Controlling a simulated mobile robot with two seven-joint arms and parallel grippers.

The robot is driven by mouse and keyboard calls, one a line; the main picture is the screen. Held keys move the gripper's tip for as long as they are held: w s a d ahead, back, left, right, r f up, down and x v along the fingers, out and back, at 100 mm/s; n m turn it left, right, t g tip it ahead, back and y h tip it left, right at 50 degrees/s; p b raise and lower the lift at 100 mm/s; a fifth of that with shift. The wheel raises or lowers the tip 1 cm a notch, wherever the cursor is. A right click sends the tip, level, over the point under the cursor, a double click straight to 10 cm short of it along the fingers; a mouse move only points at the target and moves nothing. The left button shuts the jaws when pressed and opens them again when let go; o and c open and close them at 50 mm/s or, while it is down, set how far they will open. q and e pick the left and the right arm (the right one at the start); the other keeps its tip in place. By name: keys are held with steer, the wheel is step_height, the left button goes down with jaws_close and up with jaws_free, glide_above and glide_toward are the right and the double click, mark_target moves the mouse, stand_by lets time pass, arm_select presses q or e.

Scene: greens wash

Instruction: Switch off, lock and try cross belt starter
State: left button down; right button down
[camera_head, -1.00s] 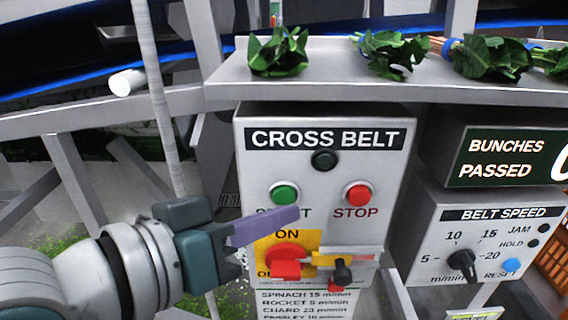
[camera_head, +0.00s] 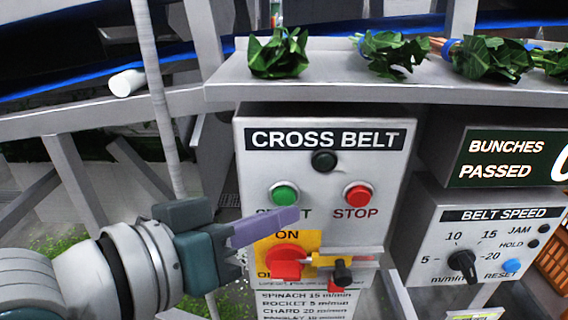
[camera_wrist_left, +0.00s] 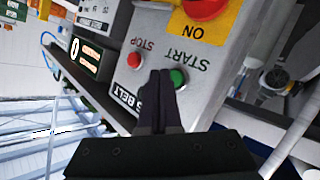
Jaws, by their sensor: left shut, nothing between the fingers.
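The grey starter box (camera_head: 225,140) labelled CROSS BELT has a green START button (camera_head: 284,194), a red STOP button (camera_head: 358,195) and a dark round lamp (camera_head: 324,161). Below, a red rotary switch (camera_head: 285,262) sits on a yellow ON plate (camera_head: 309,239); the lower label is partly hidden, so I cannot tell its position. A small rack with a yellow piece (camera_head: 322,259) and a black knob-like piece (camera_head: 343,270) is right of it. My left gripper (camera_head: 297,214) is shut and empty in front of the box, below START. In the left wrist view its fingers (camera_wrist_left: 160,75) overlap the box near START (camera_wrist_left: 178,78).
A shelf (camera_head: 330,92) with several bunches of greens (camera_head: 278,54) runs above the box. At right are the BUNCHES PASSED display (camera_head: 505,158) and the BELT SPEED panel (camera_head: 485,235). A thin grey post (camera_head: 160,100) stands behind my left arm.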

arm_select(q)
steer(key=shift+w, duration=0.1)
stand_by(0.7)
steer(key=shift+w, duration=0.35)
steer(key=shift+w+b, duration=0.45)
stand_by(0.7)
stand_by(0.3)
steer(key=shift+s+p, duration=0.85)
